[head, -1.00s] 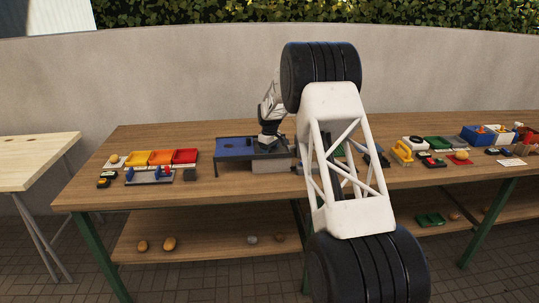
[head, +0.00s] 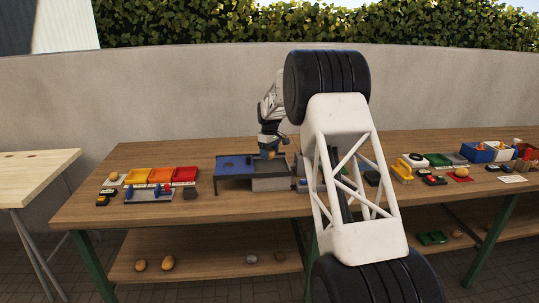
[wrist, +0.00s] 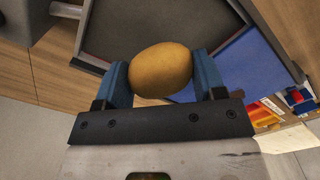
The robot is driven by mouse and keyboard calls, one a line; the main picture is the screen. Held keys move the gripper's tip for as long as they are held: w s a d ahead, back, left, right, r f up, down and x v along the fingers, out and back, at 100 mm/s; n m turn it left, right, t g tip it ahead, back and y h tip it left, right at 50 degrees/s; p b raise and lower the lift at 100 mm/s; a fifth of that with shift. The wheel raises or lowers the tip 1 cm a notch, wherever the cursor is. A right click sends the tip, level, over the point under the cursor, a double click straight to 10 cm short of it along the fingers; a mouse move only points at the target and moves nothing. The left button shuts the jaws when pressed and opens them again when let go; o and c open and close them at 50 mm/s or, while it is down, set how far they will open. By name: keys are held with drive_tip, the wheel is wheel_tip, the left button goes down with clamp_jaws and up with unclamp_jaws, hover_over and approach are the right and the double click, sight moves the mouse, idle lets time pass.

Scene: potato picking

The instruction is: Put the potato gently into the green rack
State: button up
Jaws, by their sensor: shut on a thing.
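My gripper (wrist: 161,72) is shut on a brown potato (wrist: 160,70), with one blue finger on each side of it. In the head view the gripper (head: 269,147) and the potato (head: 268,154) hang just above a dark-and-blue tray-like stand. The potato appears clear of the stand's surface. A green tray (head: 438,160) lies on the tabletop at the right. Another green rack-like tray (head: 432,238) lies on the lower shelf at the right. I cannot tell which of these is the green rack.
The dark-and-blue stand (head: 234,164) has raised edges. Yellow, orange and red trays (head: 158,174) stand at left. A yellow-handled tool (head: 402,172) and blue bins (head: 478,153) are at right. Loose potatoes (head: 168,262) lie on the lower shelf. My white truss part hides the table's middle right.

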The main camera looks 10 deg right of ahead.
drive_tip(key=shift+d, duration=0.1)
idle(0.3)
drive_tip(key=w+d+r+m, duration=0.1)
drive_tip(key=w+d+r, duration=0.1)
drive_tip(key=d, duration=0.9)
drive_tip(key=w+d+r+m, duration=0.1)
drive_tip(key=d+r, duration=0.1)
drive_tip(key=d, duration=0.9)
drive_tip(key=w+d+f+n, duration=0.1)
drive_tip(key=w+d+f, duration=0.1)
drive_tip(key=d, duration=0.3)
drive_tip(key=w+d+f+n, duration=0.1)
drive_tip(key=w+d+f, duration=0.1)
drive_tip(key=d+f, duration=0.3)
drive_tip(key=shift+w+d+f, duration=0.15)
drive_tip(key=shift+w+d, duration=0.1)
drive_tip(key=shift+f, duration=0.1)
drive_tip(key=shift+f, duration=2.65)
drive_tip(key=shift+f, duration=0.2)
drive_tip(key=shift+f, duration=0.35)
